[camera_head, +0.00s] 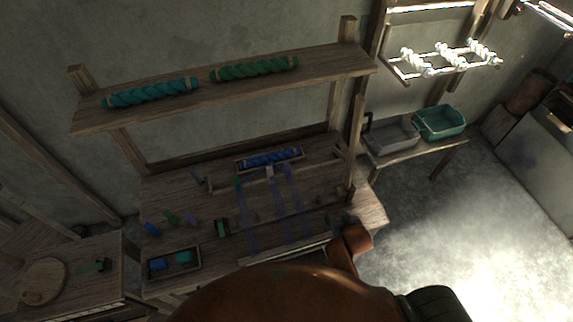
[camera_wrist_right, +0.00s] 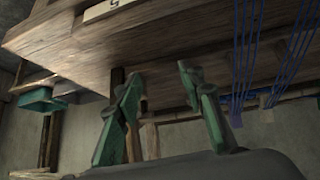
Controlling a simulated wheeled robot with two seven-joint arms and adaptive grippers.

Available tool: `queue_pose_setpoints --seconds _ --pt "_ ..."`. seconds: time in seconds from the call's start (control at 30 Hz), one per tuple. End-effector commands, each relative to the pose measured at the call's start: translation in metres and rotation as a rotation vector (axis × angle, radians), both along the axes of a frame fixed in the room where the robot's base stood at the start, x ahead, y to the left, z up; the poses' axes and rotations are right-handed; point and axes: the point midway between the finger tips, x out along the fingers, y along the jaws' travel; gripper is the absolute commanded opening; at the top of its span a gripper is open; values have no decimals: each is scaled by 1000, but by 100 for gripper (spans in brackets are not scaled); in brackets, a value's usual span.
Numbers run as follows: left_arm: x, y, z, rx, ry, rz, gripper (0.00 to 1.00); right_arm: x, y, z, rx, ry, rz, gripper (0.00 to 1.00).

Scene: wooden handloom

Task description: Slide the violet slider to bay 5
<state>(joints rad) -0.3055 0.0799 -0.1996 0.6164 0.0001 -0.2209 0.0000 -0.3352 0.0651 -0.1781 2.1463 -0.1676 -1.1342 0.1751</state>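In the right wrist view, my right gripper (camera_wrist_right: 160,70) has its two green-padded fingers spread, with nothing between them. Its fingertips are close to the wooden board of the loom. A pale plate marked 5 (camera_wrist_right: 105,8) is on that board, up and left of the fingers. A small violet piece (camera_wrist_right: 235,117), possibly the violet slider, shows right of the fingers, by the blue threads. In the head view, my right arm covers the loom's front edge and its gripper is dark and hard to make out. A small violet piece (camera_head: 192,219) lies on the loom table. My left gripper is not in view.
Blue threads (camera_head: 292,200) run across the loom table. A shelf (camera_head: 205,92) with teal and green rolls stands above it. An open box (camera_head: 150,271) with blue and teal pieces is at the front left. Grey (camera_head: 392,142) and teal (camera_head: 440,123) bins are at right.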

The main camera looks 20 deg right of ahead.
Motion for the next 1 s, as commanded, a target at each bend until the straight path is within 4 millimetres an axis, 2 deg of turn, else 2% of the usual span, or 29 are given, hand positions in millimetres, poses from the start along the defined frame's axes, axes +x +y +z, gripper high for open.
queue_pose_setpoints --seconds 0.03,0.27,0.43,0.5,0.6,1.0 --pt "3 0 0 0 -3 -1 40 19 7 2 3 -38 4 36" --pt "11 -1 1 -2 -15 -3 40 109 50 21 18 -245 40 36" --pt "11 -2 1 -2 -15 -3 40 170 94 46 41 -401 95 36" --pt "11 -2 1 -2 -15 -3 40 185 108 54 50 -446 115 36" --pt "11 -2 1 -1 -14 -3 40 198 118 59 56 -477 131 36" --pt "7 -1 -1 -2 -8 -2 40 250 123 39 58 -483 135 36"
